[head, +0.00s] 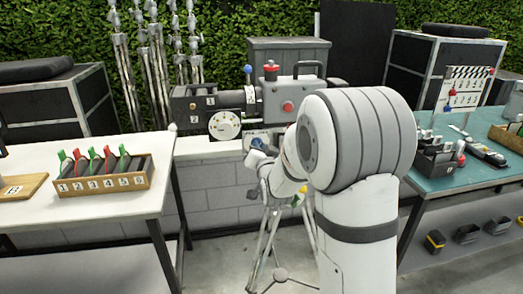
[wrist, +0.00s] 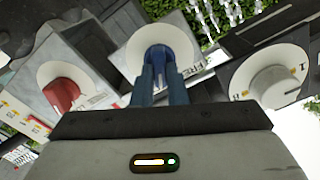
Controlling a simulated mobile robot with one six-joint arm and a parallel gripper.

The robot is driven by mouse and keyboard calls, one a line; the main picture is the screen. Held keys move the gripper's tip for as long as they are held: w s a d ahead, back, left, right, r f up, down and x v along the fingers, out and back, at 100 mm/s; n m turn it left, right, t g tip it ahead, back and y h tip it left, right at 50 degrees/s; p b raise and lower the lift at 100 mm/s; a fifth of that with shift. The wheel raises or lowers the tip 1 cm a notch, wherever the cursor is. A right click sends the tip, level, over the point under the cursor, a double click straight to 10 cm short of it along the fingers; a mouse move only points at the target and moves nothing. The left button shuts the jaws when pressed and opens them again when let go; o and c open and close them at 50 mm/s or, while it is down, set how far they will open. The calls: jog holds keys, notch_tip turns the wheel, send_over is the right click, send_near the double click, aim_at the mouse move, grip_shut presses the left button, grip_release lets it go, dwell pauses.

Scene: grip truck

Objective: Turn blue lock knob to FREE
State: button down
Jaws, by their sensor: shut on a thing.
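The blue lock knob (wrist: 158,54) sits on a round white disc (wrist: 135,50) in the wrist view. The two fingers of my gripper (wrist: 159,74) are closed on it from both sides. Dark lettering stands beside the disc, partly hidden by the fingers; I cannot read which mark the knob points to. In the head view my gripper reaches the head beneath the film camera (head: 275,100), and my arm hides much of that spot.
A red knob (wrist: 62,94) is left of the disc and a white dial (wrist: 275,84) right of it. In the head view a white table (head: 110,205) with a slate rack (head: 125,180) stands left. A teal table (head: 470,180) with gear stands right.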

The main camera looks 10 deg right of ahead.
jog(key=shift+a+f+n+b, duration=0.1)
jog(key=shift+a+n+b, duration=0.05)
jog(key=shift+n+b, duration=3.05)
jog(key=shift+a+n+b, duration=0.1)
jog(key=shift+n+b, duration=2.4)
jog(key=shift+b, duration=1.4)
jog(key=c, duration=1.4)
grip_release()
jog(key=shift+c, duration=0.2)
jog(key=shift+s, duration=0.1)
jog(key=s, duration=0.7)
jog(key=shift+s, duration=0.3)
